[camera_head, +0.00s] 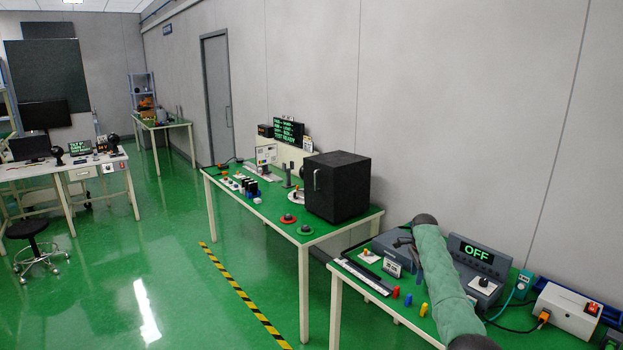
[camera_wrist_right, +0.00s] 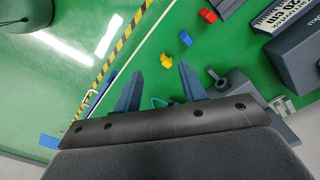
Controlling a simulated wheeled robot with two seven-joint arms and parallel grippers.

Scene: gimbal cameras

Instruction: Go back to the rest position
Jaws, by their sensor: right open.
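My right arm (camera_head: 445,275) comes in from the bottom right, sleeved in green, and reaches over the near green-topped table (camera_head: 350,272). My right gripper (camera_wrist_right: 160,80) shows in the right wrist view with its two dark fingers apart and nothing held between them. My left arm and left gripper are in neither view.
Small red (camera_head: 395,292), blue (camera_head: 408,299) and yellow (camera_head: 423,310) pieces lie on the near table, beside an OFF display (camera_head: 477,254) and a white box (camera_head: 567,311). A black cabinet (camera_head: 338,187) stands on the middle table. The green floor at left is mostly clear.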

